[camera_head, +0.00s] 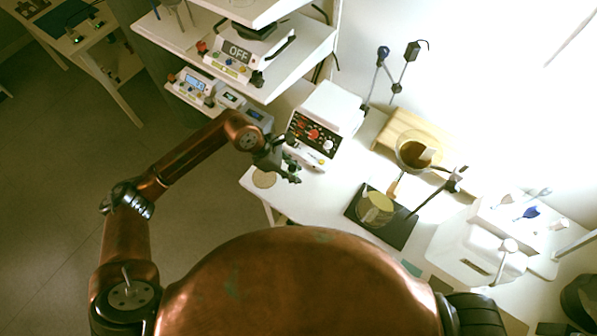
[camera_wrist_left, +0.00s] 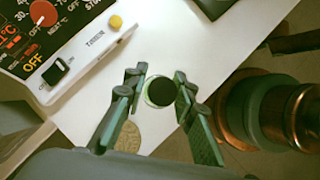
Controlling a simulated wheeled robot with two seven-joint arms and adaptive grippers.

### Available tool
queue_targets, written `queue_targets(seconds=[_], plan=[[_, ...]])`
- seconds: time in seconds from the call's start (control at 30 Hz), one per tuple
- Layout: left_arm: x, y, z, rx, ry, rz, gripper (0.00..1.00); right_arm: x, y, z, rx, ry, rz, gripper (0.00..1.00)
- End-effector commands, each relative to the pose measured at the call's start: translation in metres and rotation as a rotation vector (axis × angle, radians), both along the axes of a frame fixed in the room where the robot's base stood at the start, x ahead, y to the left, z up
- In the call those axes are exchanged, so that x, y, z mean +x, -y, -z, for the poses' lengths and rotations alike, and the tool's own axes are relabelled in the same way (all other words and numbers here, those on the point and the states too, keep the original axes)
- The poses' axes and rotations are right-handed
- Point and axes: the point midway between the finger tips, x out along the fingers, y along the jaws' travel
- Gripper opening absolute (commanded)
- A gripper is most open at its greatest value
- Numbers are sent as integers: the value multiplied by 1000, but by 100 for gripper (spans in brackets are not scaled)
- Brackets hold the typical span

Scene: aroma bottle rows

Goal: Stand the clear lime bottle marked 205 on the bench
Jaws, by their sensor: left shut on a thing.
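My left gripper (camera_head: 290,172) is over the near left part of the white bench (camera_head: 330,200), beside the hotplate unit. In the left wrist view the gripper (camera_wrist_left: 159,84) is shut on a small round bottle (camera_wrist_left: 160,92), seen from above with a dark top and a pale green rim. The bottle looks about upright over the bench. I cannot tell whether its base touches the bench, and its 205 mark cannot be read. In the head view the bottle cannot be made out clearly at the gripper. My right gripper is not in view.
A white hotplate unit (camera_head: 317,130) with dials stands just behind the gripper; its panel also shows in the wrist view (camera_wrist_left: 60,45). A round cork mat (camera_head: 264,180) lies at the bench's left corner. A dark-based stand (camera_head: 400,231) with glassware is to the right.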

Motion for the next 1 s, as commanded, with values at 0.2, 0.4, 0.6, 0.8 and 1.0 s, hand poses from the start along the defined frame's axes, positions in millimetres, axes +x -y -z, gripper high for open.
queue_targets(seconds=[0.2, 0.4, 0.6, 0.8, 1.0], plan=[[28, 9, 40, -1, -4, 0, 0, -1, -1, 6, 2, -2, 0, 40], [39, 11, 52, -1, 0, 1, 0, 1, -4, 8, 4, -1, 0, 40], [43, 13, 72, -1, -4, 0, 0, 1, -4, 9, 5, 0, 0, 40], [43, 13, 89, 0, -2, 1, 0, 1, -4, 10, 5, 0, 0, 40], [44, 12, 89, 1, 0, 1, 0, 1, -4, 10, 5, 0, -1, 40]])
